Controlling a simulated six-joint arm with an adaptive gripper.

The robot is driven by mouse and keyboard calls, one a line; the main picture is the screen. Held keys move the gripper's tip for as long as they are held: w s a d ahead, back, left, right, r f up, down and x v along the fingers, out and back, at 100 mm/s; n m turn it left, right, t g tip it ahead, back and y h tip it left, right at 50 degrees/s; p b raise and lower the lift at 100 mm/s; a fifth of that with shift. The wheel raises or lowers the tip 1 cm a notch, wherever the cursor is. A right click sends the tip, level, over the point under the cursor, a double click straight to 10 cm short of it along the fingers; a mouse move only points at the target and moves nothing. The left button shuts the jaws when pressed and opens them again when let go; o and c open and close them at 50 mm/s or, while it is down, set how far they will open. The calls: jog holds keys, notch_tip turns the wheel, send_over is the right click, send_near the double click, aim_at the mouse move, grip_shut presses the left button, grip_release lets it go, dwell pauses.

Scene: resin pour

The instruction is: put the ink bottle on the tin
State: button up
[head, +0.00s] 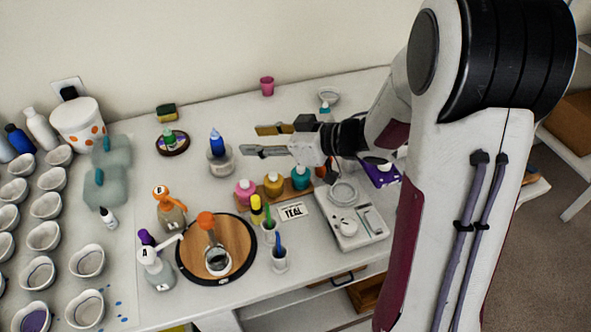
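A blue ink bottle (217,145) with a pointed cap appears to stand upright on a round pale grey tin (222,166), toward the back middle of the table. My gripper (250,141) is to the right of the bottle, with its two fingers apart and pointing left toward it. Nothing is between the fingers, and a gap shows between the fingertips and the bottle. The bottle's base meets the tin's top, though the exact contact is too small to see.
Pink, yellow and teal bottles stand in a wooden rack (237,205) in front of my gripper. A small green bottle (169,138) sits on a dark coaster to the left. A round wooden board (236,235) with a pump bottle and a scale (352,232) are nearer.

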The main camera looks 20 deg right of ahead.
jog(key=w+d+r+m+t+h, duration=0.2)
jog(key=d+r+m+t+h, duration=0.1)
jog(key=d+r+h, duration=0.35)
jog(key=s+d+r+m+h, duration=0.3)
jog(key=s+d+r+h, duration=0.1)
jog(key=s+d, duration=0.15)
jog(key=s+a+f+m+g, duration=0.1)
jog(key=s+a+g, duration=0.1)
jog(key=s, duration=0.6)
jog(key=s+a+f+m+g, duration=0.1)
jog(key=s+a+g, duration=0.1)
jog(key=s, duration=0.7)
jog(key=s+a+f+m+g+y, duration=0.1)
jog(key=s+a+g, duration=0.1)
jog(key=s, duration=0.6)
jog(key=shift+s+a+f+g, duration=0.2)
jog(key=shift+a+f+g, duration=0.15)
jog(key=shift+a, duration=0.35)
